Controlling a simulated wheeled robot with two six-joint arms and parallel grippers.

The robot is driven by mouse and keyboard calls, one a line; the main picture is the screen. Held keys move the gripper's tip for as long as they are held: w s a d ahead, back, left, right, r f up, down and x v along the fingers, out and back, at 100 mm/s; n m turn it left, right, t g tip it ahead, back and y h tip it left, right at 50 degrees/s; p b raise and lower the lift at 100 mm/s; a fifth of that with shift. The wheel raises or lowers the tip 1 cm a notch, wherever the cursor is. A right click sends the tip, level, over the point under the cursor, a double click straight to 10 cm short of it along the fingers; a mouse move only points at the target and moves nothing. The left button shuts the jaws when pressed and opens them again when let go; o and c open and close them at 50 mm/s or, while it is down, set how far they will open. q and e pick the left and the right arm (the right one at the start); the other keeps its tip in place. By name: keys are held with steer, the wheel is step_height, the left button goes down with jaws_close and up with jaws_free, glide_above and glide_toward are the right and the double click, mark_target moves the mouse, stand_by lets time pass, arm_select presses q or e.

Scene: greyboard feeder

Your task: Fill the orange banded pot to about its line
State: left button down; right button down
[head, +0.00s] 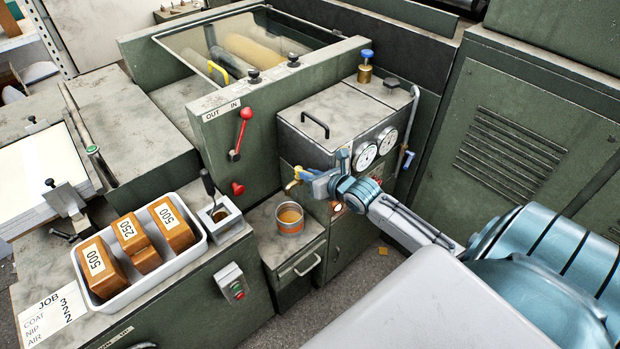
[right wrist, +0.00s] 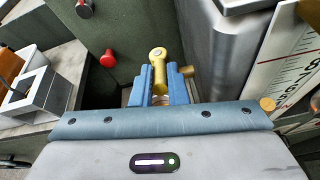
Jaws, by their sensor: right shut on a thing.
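The orange banded pot (head: 289,224) is a small metal tin with an orange band. It stands upright on the small grey cabinet under the tap. Amber-brown contents show inside it below the rim; I cannot make out its line. The brass tap (head: 292,184) sticks out from the grey unit above the pot. My right gripper (head: 312,180) is at the tap, its blue fingers shut on the brass tap handle, which also shows in the right wrist view (right wrist: 158,72). I cannot make out a stream from the spout. My left gripper is not in view.
The grey unit (head: 340,118) with two gauges stands behind the tap. A white tray (head: 198,250) with orange-brown weight blocks lies on the left bench. A red lever (head: 240,135) marks the OUT/IN panel.

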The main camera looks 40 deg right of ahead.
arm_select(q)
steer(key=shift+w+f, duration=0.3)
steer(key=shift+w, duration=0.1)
arm_select(e)
steer(key=shift+r, duration=0.1)
steer(key=c, duration=1.4)
jaws_free()
steer(key=shift+c, duration=0.2)
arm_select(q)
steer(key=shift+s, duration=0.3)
arm_select(e)
steer(key=shift+s+d, duration=0.1)
steer(key=shift+s, duration=0.15)
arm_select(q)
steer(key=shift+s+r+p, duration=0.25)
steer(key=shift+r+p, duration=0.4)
arm_select(e)
steer(key=v, duration=1)
